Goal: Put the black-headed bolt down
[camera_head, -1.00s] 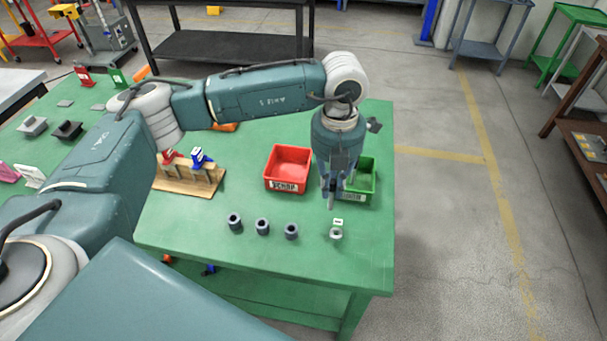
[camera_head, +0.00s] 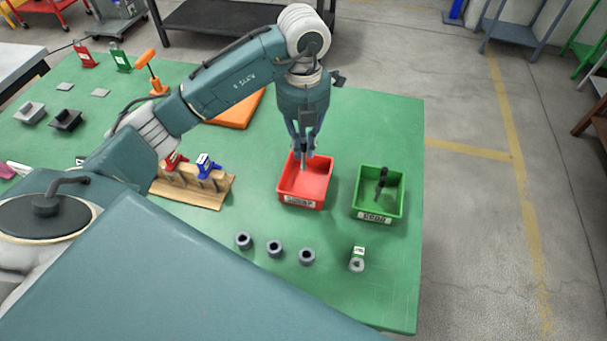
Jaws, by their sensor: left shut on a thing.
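My left gripper (camera_head: 302,147) points down over the red bin (camera_head: 305,203). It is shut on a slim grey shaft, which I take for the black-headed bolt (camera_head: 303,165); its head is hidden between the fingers. The shaft hangs at the bin's opening, and I cannot tell whether it touches the bottom. The green bin (camera_head: 379,208) stands to the right, with a dark bolt-like piece (camera_head: 382,181) inside it. My right gripper is not in view.
Several grey ring-shaped parts (camera_head: 275,249) stand in a row in front of the bins, with a small white-labelled piece (camera_head: 357,259) to their right. A wooden rack (camera_head: 190,189) with red and blue screw jacks is to the left. The green table's front right is bare.

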